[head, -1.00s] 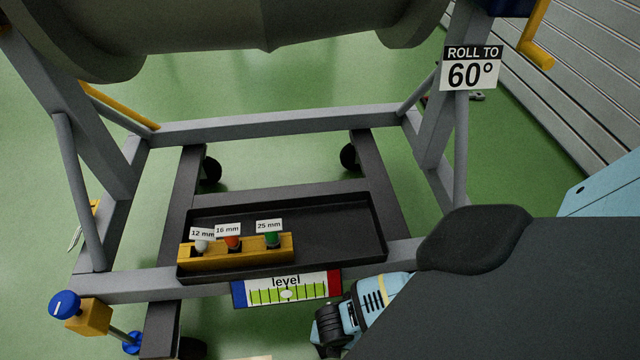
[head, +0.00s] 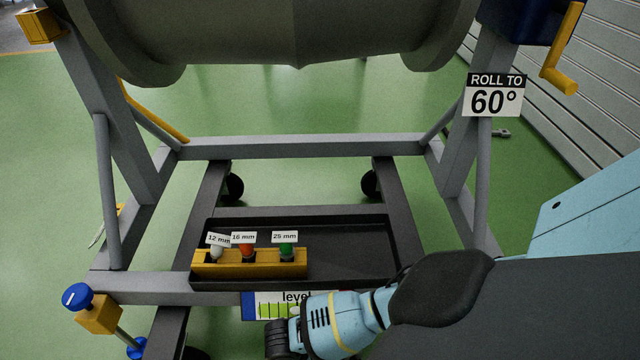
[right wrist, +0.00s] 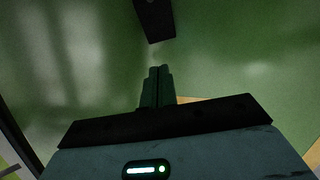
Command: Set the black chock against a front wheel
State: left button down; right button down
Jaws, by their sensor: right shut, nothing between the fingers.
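The black chock cannot be made out for certain. A dark block-like shape (right wrist: 155,18) stands at the top edge of the right wrist view, beyond my fingertips and apart from them; I cannot tell whether it is the chock or part of the stand. My right gripper (right wrist: 158,70) is shut and empty, over green floor. In the head view only its arm shows, across the stand's front edge. A front wheel (head: 197,353) is barely visible at the bottom edge, under the left dark rail. My left gripper is out of view.
The grey stand (head: 300,146) carries a large engine casing (head: 290,40). A black tray (head: 350,250) holds a yellow block (head: 235,268) with labelled sockets. A level label (head: 265,308) is partly covered by my arm. A blue knob (head: 77,296) sticks out front left. Two far wheels show behind.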

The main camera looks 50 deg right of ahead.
jog(key=b+x, duration=0.6)
jog(key=x, duration=0.4)
jog(key=shift+s+d+r, duration=0.1)
jog(key=shift+s+d, duration=0.25)
jog(key=shift+d, duration=0.2)
jog(key=shift+s+d+r, duration=0.15)
jog(key=shift+s+d, duration=0.15)
jog(key=shift+d, duration=0.2)
jog(key=shift+s+d, duration=0.4)
jog(key=shift+d, duration=0.1)
jog(key=shift+s+d, duration=0.1)
jog(key=shift+d, duration=0.05)
jog(key=shift+s+d+r+p, duration=0.1)
jog(key=shift+s+d+p, duration=0.35)
jog(key=shift+d+p, duration=0.2)
jog(key=shift+s+d, duration=0.1)
jog(key=shift+d, duration=0.05)
